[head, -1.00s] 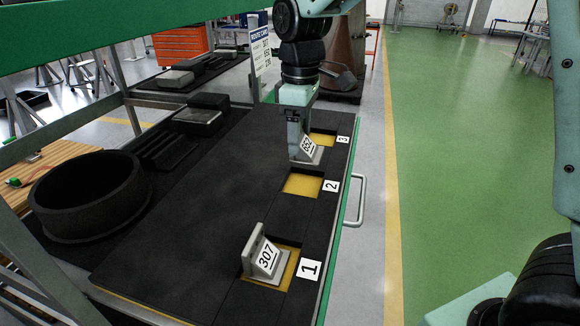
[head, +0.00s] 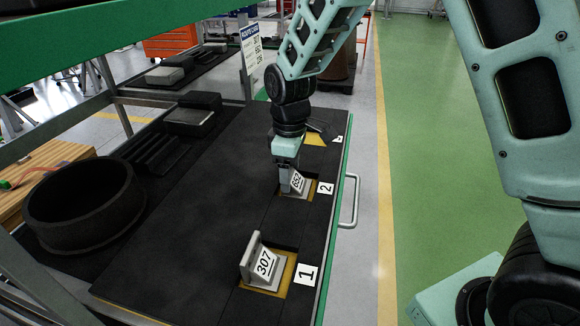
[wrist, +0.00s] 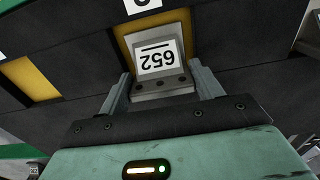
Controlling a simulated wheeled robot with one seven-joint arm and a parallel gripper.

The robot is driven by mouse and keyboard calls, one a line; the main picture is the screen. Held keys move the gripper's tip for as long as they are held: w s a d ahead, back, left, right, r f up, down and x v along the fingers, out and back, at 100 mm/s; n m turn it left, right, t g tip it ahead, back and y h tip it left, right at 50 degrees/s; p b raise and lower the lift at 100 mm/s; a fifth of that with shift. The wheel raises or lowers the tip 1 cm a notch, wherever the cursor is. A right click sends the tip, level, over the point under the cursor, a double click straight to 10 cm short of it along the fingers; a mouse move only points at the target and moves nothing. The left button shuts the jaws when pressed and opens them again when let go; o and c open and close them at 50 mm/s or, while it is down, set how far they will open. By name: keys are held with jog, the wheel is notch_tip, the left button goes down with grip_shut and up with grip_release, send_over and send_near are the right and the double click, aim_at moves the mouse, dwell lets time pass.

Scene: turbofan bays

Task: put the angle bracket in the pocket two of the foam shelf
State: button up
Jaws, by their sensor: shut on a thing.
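The grey angle bracket labelled 652 (head: 297,182) is between the fingers of my gripper (head: 288,184), which is shut on it. It is low at pocket two (head: 310,187) of the black foam shelf (head: 205,225), with yellow pocket floor showing beside it. In the wrist view the bracket (wrist: 163,88) sits between the two fingers (wrist: 160,86), over the yellow pocket. I cannot tell whether its base touches the pocket floor.
Another grey bracket labelled 307 (head: 262,264) stands in pocket one. Pocket three (head: 316,139) shows bare yellow, partly behind my arm. A black round ring (head: 80,210) lies at left. A sign (head: 251,45) stands at the back. A handle (head: 350,200) is on the right edge.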

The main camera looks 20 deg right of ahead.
jog(key=shift+f, duration=0.15)
jog(key=o, duration=1.2)
